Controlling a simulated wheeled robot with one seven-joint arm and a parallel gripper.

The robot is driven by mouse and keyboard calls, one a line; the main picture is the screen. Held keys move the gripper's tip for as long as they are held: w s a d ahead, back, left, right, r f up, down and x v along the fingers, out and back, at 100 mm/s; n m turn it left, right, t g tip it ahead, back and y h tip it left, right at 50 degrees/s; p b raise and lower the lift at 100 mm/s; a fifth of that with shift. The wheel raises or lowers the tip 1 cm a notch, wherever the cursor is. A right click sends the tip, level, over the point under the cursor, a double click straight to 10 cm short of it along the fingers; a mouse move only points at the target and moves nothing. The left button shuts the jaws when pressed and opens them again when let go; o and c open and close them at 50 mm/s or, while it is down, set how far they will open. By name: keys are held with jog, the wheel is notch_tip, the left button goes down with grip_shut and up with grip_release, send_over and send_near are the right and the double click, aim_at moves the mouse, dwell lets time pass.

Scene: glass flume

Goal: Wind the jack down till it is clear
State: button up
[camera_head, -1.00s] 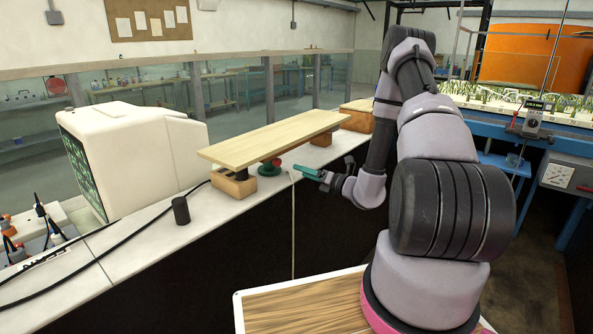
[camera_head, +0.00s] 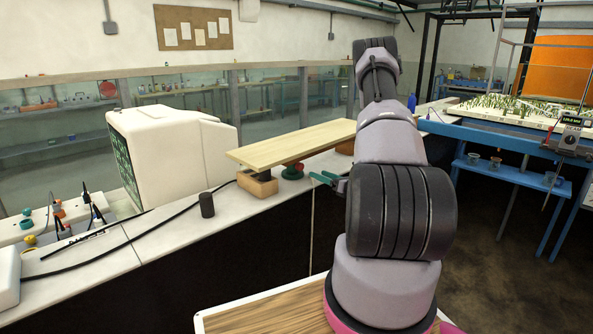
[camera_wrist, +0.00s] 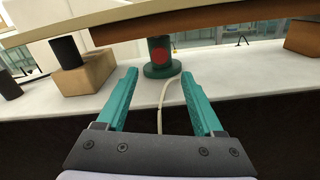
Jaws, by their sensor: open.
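The jack (camera_head: 292,171) is a small green stand with a red round part, under the middle of a pale plank (camera_head: 295,145). In the wrist view the jack (camera_wrist: 159,66) stands upright on the white bench top, its red disc facing me. Its top meets the dark underside of the plank (camera_wrist: 200,22); I cannot tell whether there is a gap. My gripper (camera_head: 322,178) is partly hidden behind my arm in the head view. In the wrist view its teal fingers (camera_wrist: 159,74) are open and empty, short of the jack, which lies ahead between the tips.
A wooden block (camera_head: 257,184) with a black pad bears the plank's near end; another block (camera_wrist: 303,37) stands to the right. A black cylinder (camera_head: 207,205) and a white monitor (camera_head: 172,150) are to the left. A pale cord (camera_wrist: 165,88) hangs over the bench edge between the fingers.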

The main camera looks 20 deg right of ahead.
aim_at(302, 167)
jog(key=x, duration=0.8)
jog(key=shift+w+a, duration=0.15)
jog(key=shift+w, duration=0.25)
grip_shut()
